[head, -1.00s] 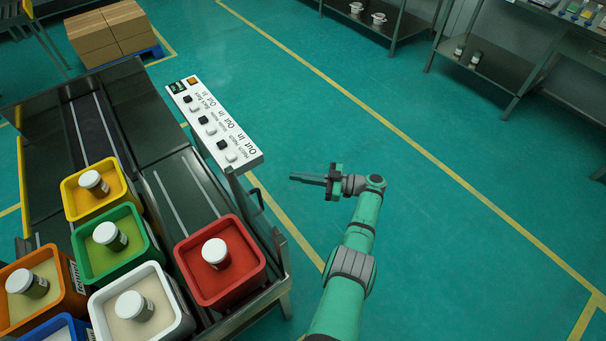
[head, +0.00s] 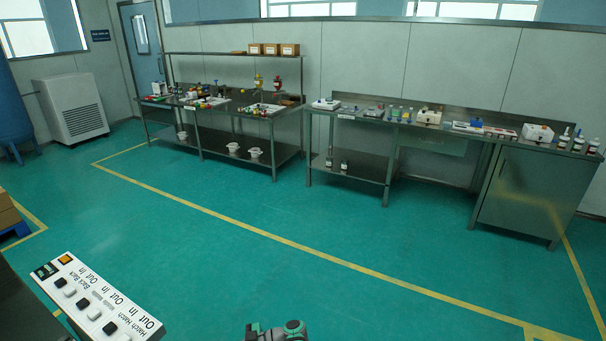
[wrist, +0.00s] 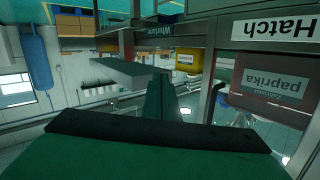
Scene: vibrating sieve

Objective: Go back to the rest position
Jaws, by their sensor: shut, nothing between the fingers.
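My gripper (head: 264,331) shows only in part at the bottom edge of the head view, to the right of the white control panel (head: 98,297) and apart from it. Most of my arm is below the frame. In the wrist view my gripper (wrist: 158,92) reaches forward from the bottom, shut and with nothing held. The wrist picture is upside down. A sign reading Hatch (wrist: 272,28) and a red bin labelled paprika (wrist: 272,85) are at its right, and a yellow bin (wrist: 188,57) is near its middle, beyond the gripper.
Steel workbenches (head: 345,167) with bottles and boxes line the far wall. A steel cabinet (head: 525,190) stands at the right. Cardboard boxes (head: 8,212) are at the left edge. The green floor between is clear, marked by yellow lines.

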